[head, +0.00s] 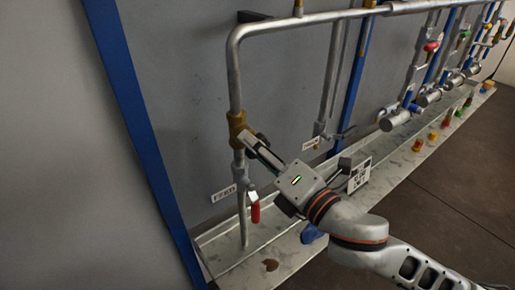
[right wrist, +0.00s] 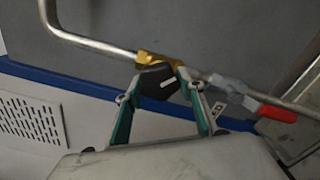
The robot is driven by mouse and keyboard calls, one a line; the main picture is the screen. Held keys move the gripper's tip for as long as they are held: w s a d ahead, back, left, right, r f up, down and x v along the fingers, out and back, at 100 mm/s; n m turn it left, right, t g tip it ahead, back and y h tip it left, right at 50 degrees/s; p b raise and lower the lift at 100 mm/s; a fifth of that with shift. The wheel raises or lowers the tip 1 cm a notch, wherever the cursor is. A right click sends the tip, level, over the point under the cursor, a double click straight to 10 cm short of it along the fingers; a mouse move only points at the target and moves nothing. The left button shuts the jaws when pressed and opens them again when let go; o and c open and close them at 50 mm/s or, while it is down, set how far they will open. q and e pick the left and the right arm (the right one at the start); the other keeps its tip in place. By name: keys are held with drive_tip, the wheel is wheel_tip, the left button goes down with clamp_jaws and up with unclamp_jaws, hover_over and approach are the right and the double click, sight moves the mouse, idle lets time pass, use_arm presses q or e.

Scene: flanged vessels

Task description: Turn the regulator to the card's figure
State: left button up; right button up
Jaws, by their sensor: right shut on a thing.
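The regulator's brass body (head: 237,130) sits on the grey pipe at the left of the head view; it also shows in the right wrist view (right wrist: 149,58). Its black knob (right wrist: 157,77) with a white pointer line is between the fingers of my right gripper (right wrist: 161,82), which is shut on it. In the head view the right gripper (head: 253,147) reaches the brass body from the lower right and hides the knob. A white card (head: 359,176) with black marks stands at the tray's front edge; I cannot read its figure. My left gripper is out of view.
A red valve handle (head: 255,213) hangs just below the regulator; it also shows in the right wrist view (right wrist: 277,114). A long metal tray (head: 225,262) runs under the pipes. More valves and several coloured pieces (head: 432,135) line the right. Open floor lies in front.

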drive_tip(key=m, duration=0.5)
drive_tip(key=shift+r, duration=0.25)
drive_tip(key=shift+m, duration=0.3)
drive_tip(key=o, duration=1.1)
drive_tip(key=shift+a, duration=0.1)
